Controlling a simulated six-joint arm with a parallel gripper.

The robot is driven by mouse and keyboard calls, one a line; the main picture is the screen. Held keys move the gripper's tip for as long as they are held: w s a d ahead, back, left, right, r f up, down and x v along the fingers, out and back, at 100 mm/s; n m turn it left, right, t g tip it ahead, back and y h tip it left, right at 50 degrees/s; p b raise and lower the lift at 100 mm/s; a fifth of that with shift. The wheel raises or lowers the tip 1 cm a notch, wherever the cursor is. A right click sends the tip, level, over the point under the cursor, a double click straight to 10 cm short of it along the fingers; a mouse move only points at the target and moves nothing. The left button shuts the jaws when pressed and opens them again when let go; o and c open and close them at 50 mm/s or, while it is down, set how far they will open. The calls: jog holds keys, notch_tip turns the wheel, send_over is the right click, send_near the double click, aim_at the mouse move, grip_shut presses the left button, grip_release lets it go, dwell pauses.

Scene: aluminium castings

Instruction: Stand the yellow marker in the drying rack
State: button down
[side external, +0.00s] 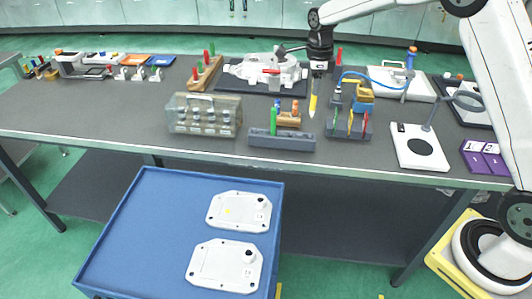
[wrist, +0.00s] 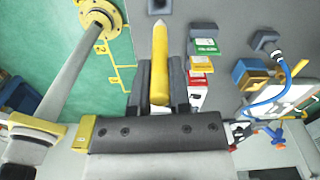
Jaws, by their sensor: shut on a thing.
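My gripper (side external: 318,72) is shut on the yellow marker (side external: 313,103), which hangs below it, tip down and slightly tilted, above the bench. In the wrist view the marker (wrist: 160,50) sits between the two dark fingers (wrist: 160,85), its pale tip pointing away from them. A wooden rack (side external: 205,76) with red and green upright pieces stands farther left. I cannot tell for certain which of these is the drying rack.
A dark stand (side external: 341,132) with coloured upright pieces is right of the marker. A blue hose (side external: 372,78) curves at the right. The blue cart (side external: 150,230) is in front.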

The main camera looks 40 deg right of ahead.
aim_at(312, 112)
jog(key=shift+f, duration=0.2)
dwell(0.4)
jog(key=shift+f, duration=2.7)
jog(key=shift+f, duration=2.6)
jog(key=shift+c, duration=2.4)
grip_release()
jog(key=shift+r, duration=0.1)
jog(key=shift+r, duration=3.85)
